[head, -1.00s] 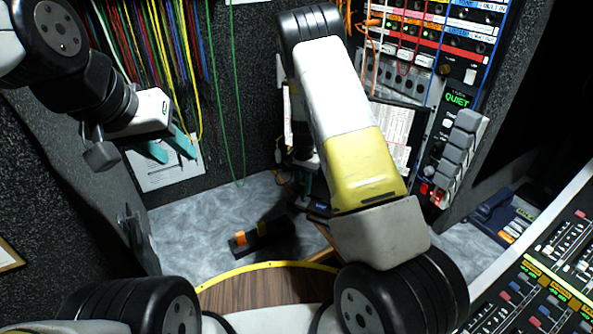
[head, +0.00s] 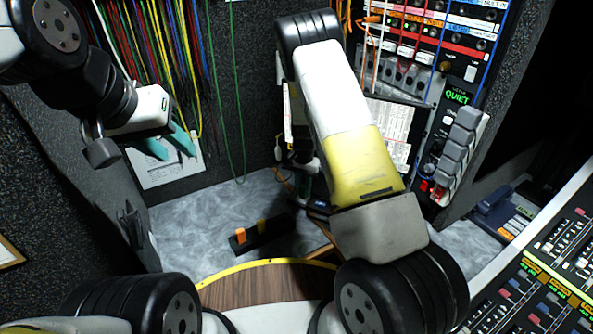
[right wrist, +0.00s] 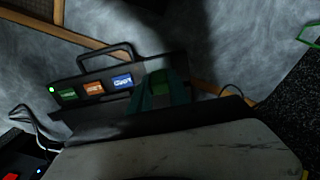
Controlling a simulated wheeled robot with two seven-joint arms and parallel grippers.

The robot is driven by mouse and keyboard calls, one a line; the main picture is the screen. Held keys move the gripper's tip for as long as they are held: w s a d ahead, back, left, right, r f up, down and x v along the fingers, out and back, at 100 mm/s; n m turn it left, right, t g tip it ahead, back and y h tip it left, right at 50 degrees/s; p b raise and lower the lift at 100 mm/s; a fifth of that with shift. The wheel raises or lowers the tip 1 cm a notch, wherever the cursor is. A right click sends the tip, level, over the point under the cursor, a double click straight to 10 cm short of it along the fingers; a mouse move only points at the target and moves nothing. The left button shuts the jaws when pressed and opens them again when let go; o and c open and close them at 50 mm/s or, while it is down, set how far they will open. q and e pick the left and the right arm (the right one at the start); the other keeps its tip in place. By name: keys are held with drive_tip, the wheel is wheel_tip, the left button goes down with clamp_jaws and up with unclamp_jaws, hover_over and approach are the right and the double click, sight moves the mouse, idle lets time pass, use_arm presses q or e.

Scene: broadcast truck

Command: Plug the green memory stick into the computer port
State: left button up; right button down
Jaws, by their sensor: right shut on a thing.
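My right gripper (right wrist: 160,92) has teal fingers shut on a green piece, the green memory stick (right wrist: 160,87), mostly hidden between them. The gripper is just right of a dark unit with a handle (right wrist: 105,56), whose face has green, orange and blue labels (right wrist: 95,86). I cannot make out the port opening or whether the stick touches it. In the head view, my right arm hides most of this gripper and unit. My left gripper (head: 167,145) is open and empty, high at the left in front of the back wall.
A black holder (head: 262,238) with an orange and a yellow stick stands on the grey worktop (head: 190,225). Coloured cables (head: 165,60) hang on the back wall. A patch rack (head: 425,50) and a mixing console (head: 540,285) are at the right. The worktop's left part is clear.

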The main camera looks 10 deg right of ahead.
sight(303, 186)
drive_tip(key=shift+f, duration=0.15)
drive_tip(key=c, duration=1.1)
unclamp_jaws()
drive_tip(key=shift+c, duration=0.2)
wheel_tip(303, 186, up, 8)
drive_tip(key=shift+f, duration=0.1)
